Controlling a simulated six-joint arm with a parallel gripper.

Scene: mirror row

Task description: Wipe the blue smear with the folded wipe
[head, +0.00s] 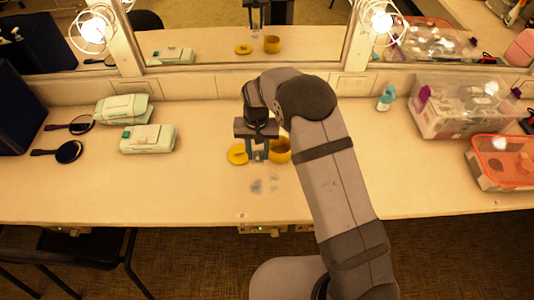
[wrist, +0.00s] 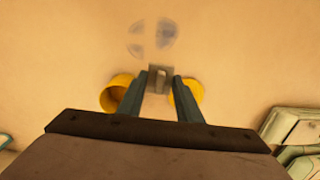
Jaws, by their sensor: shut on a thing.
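My gripper (head: 259,157) points down over the dressing table, between the yellow lid and the yellow pot. In the wrist view its two teal fingers (wrist: 158,82) are shut on a small grey folded wipe (wrist: 157,77). Whether the wipe touches the table is hard to tell. The smear shows as a larger grey-blue patch (head: 256,186) with two smaller faint patches (head: 274,183) to its right, on the bare table just in front of the gripper. In the wrist view the larger patch (wrist: 166,33) lies beyond the fingertips, apart from the wipe.
A yellow pot (head: 282,150) and a yellow lid (head: 236,154) flank the gripper closely. A blue-capped bottle (head: 386,97) and clear boxes (head: 455,108) stand right. A wall mirror (head: 200,60) runs behind. The front table strip is clear.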

